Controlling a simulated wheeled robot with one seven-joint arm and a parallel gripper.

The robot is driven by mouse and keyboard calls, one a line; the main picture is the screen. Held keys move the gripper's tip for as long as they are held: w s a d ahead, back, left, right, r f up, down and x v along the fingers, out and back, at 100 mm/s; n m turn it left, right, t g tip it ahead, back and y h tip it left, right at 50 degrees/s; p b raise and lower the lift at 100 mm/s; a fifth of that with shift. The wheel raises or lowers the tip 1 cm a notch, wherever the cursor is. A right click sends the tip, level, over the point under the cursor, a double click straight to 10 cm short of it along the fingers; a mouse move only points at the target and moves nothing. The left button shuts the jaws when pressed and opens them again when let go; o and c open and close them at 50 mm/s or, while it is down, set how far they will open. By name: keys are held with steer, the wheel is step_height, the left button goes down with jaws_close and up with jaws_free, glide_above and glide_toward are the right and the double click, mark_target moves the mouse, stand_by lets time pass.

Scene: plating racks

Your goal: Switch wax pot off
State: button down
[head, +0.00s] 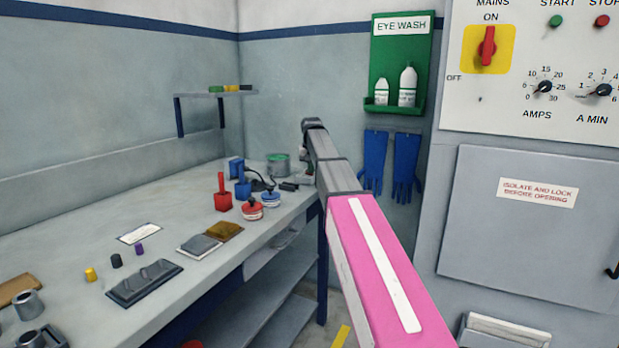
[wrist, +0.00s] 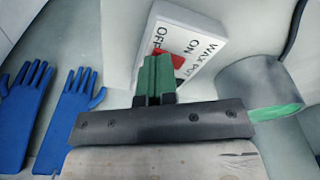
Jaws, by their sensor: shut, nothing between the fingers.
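The wax pot switch box (wrist: 215,28) is a white box labelled WAX POT, ON and OFF, at the top of the wrist view. Its red switch (wrist: 177,61) shows just behind my fingertips, partly covered by them, so its position cannot be told. My gripper (wrist: 156,65) has green fingers, closed together and empty, close in front of the switch; whether they touch it is unclear. The wax pot (head: 277,164), a grey pot with a green rim, stands at the bench's far end. It seems to be the grey cylinder (wrist: 262,88) right of the gripper in the wrist view.
The bench (head: 75,250) carries red and blue holders (head: 223,193), round red and blue pieces, flat plates and small bottles. Blue gloves (head: 406,165) hang on the wall near my arm, below a green eye wash station (head: 401,35). A control panel (head: 540,100) is at right.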

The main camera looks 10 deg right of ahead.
steer(key=shift+r, duration=3.45)
steer(key=shift+s, duration=0.1)
